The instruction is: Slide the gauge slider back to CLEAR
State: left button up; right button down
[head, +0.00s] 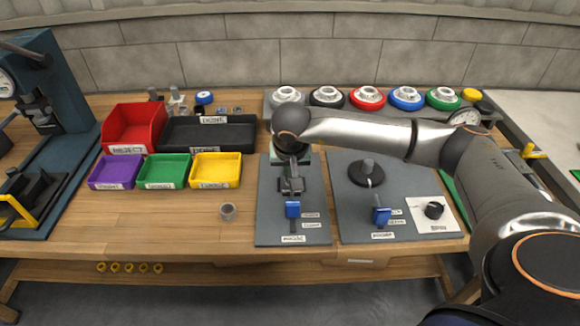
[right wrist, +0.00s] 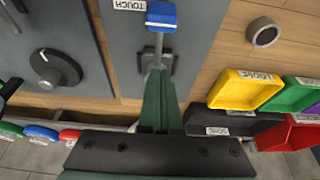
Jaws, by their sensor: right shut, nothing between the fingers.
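A blue slider handle (head: 292,209) stands on the left grey panel (head: 268,225), beside small labels too small to read in the head view. It also shows at the top of the right wrist view (right wrist: 162,16), next to a label reading TOUCH (right wrist: 128,5). A second blue handle (head: 381,215) is on the right grey panel (head: 350,225). I cannot read which one is marked as the gauge. My right gripper (head: 292,186) is over the left panel, on the far side of its blue handle. Its green fingers (right wrist: 158,78) are shut and empty; contact with the panel's dark fitting (right wrist: 158,63) is unclear.
The right panel bears a black round dial (head: 366,173) and a black knob (head: 434,210). Red (head: 134,127), purple (head: 116,171), green (head: 163,171) and yellow bins (head: 215,170) stand to the left. A small grey ring (head: 228,211) lies on clear bench.

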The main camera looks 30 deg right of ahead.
aim_at(293, 211)
jog(key=x, duration=0.4)
jog(key=s+a, duration=0.1)
jog(key=s+p, duration=0.1)
jog(key=shift+s+a+r, duration=0.15)
jog(key=shift+s+a, duration=0.45)
jog(key=shift+s, duration=0.1)
